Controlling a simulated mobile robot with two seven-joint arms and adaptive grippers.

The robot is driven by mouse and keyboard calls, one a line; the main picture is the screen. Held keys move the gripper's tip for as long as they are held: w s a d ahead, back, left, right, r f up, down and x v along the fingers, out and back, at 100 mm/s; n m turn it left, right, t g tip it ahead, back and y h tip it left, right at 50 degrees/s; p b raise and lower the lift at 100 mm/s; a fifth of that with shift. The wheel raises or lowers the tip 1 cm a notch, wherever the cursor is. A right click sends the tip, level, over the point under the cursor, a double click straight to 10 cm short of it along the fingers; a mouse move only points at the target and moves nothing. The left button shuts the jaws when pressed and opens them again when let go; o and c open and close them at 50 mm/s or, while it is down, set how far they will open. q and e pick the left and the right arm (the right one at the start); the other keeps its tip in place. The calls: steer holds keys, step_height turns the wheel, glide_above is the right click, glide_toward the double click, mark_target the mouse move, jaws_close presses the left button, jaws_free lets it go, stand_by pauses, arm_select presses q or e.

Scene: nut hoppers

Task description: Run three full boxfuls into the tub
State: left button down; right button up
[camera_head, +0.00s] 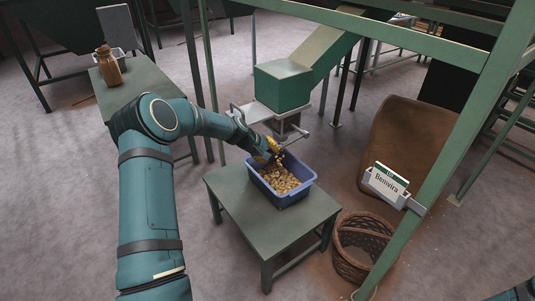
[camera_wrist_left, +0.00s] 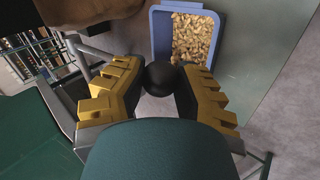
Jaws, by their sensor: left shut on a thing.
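A blue tub (camera_head: 301,194) with several tan nuts (camera_head: 280,178) in it stands on a low green table (camera_head: 234,190). It also shows in the left wrist view (camera_wrist_left: 188,7). Above and behind it hangs the green hopper box (camera_head: 281,88) at the foot of a sloping chute, with a grey metal outlet (camera_head: 287,123) under it. My left gripper (camera_head: 273,150) is at the tub's back edge, below the outlet. In the left wrist view the yellow fingers (camera_wrist_left: 159,88) are shut on a round black knob (camera_wrist_left: 158,75). What the knob joins is unclear. My right gripper is out of view.
A green frame post (camera_head: 455,140) crosses the right side, carrying a white sign (camera_head: 386,183). A wicker basket (camera_head: 359,250) and a brown sack (camera_head: 405,130) stand there. A brown jar (camera_head: 108,66) is on a side table (camera_head: 147,88) at left.

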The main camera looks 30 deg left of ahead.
arm_select(q)
steer(key=shift+d+f, duration=0.25)
steer(key=shift+d, duration=0.15)
steer(key=c, duration=0.9)
jaws_free()
steer(key=o, duration=0.3)
steer(key=shift+w+f, duration=0.2)
steer(key=shift+w, duration=0.15)
steer(key=shift+s+a+r, duration=0.35)
steer(key=shift+s+r, duration=0.05)
steer(key=shift+r, duration=0.15)
steer(key=v, duration=1.1)
steer(key=shift+d, duration=0.1)
